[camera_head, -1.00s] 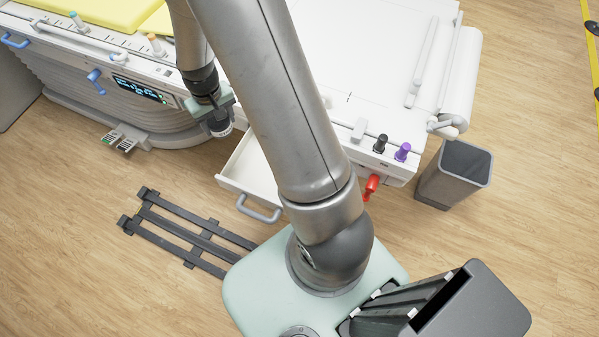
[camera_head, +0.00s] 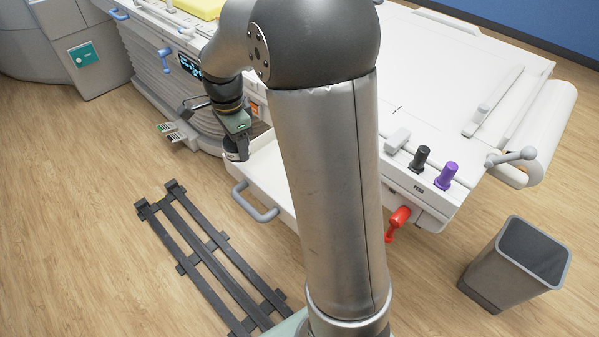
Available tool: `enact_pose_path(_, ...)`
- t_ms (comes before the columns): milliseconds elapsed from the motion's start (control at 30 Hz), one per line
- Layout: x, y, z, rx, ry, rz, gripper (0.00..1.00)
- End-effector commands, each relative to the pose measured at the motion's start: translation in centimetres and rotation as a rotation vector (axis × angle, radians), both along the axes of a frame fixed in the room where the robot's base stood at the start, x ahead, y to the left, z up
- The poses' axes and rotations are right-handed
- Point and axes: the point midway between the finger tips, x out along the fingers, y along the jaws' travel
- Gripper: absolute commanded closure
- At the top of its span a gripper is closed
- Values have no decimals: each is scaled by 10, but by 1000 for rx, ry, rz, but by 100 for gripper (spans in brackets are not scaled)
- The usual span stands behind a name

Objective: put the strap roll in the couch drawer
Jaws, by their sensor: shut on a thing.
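The couch drawer (camera_head: 270,178) is pulled out of the white couch, with a grey loop handle on its front. Its right part is hidden behind my arm. My gripper (camera_head: 237,142) hangs downward at the drawer's left rear corner in the picture. It is shut on a small dark roll, the strap roll (camera_head: 236,153), which shows just below the greenish gripper body. The roll is small in view, and I cannot tell its exact height over the drawer or whether it is over the inside.
A red handle (camera_head: 397,222), black knob (camera_head: 420,158) and purple knob (camera_head: 445,174) are at the couch's end. A grey bin (camera_head: 515,265) stands at right. A dark slatted rack (camera_head: 205,245) lies on the floor at left. Foot pedals (camera_head: 178,132) sit by the couch base.

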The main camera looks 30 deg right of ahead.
Motion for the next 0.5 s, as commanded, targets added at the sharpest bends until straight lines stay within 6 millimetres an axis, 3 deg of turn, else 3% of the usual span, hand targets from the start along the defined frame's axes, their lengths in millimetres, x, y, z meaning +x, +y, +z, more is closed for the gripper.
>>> enact_pose_path(367,17,-87,-39,1,3,-12,70)
enact_pose_path(500,22,-107,-67,2,4,-6,70)
